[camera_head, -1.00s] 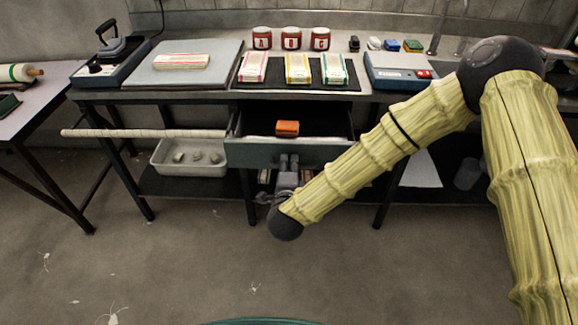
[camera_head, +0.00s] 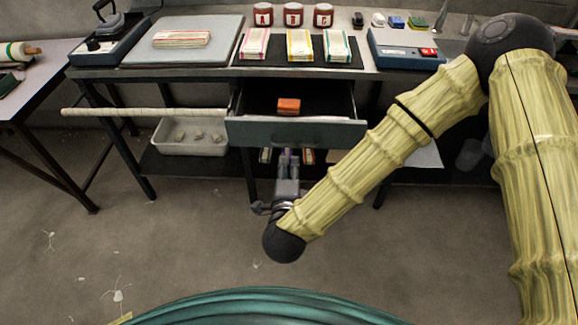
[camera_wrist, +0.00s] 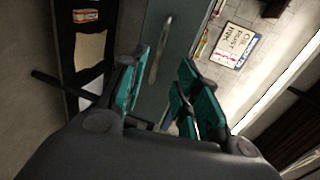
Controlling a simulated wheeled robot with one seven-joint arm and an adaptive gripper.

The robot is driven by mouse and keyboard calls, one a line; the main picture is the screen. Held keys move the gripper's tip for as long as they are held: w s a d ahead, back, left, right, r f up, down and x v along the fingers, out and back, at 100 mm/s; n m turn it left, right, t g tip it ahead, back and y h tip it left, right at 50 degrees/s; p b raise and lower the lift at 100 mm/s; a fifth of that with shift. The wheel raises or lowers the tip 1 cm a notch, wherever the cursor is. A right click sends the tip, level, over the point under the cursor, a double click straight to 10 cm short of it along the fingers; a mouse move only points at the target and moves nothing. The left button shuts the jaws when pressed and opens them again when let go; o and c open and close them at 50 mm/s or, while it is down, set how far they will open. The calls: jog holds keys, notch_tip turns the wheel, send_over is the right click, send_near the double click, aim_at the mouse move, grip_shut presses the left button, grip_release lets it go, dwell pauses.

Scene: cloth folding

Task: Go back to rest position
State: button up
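My gripper (camera_head: 288,156) hangs low in front of the pulled-out drawer (camera_head: 262,133), just below its front panel in the head view. In the wrist view my gripper (camera_wrist: 168,88) shows its teal finger pads spread apart, with nothing held between them. The drawer's front panel (camera_wrist: 190,32) and its pale bar handle (camera_wrist: 160,50) lie beyond the fingers there, and I see a gap between handle and fingers. An orange block (camera_head: 289,107) lies inside the open drawer.
The bench top holds a grey board (camera_head: 210,50) with a folded striped cloth (camera_head: 181,39), a dark mat (camera_head: 253,67) with several folded cloths, red jars (camera_head: 293,15) and a blue scale (camera_head: 408,50). A white bin (camera_head: 190,140) stands below.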

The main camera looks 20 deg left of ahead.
dwell(0.4)
jog(key=s+d+f+n+g+p, duration=0.1)
jog(key=s+d+f+n+g, duration=0.15)
jog(key=d+f, duration=0.35)
jog(key=s+d+f+n+g+h+p, duration=0.1)
jog(key=s+d+f+n+g, duration=0.15)
jog(key=d+f, duration=0.35)
jog(key=s+d+f+n+g+p, duration=0.1)
jog(key=s+d+f+n+g, duration=0.2)
jog(key=d+f, duration=0.35)
jog(key=s+d+f+n+g+h+p, duration=0.1)
jog(key=s+d+f+n+g+h, duration=0.1)
jog(key=s+d, duration=0.6)
jog(key=s+d+f+n+g+h+p, duration=0.1)
jog(key=s+d+n+g, duration=0.3)
jog(key=s+d, duration=0.5)
jog(key=d+f, duration=0.1)
jog(key=d, duration=0.5)
jog(key=shift+d+f+g+h+p, duration=0.15)
jog(key=shift+d+g+h+p, duration=0.1)
jog(key=shift+g+h+p, duration=0.15)
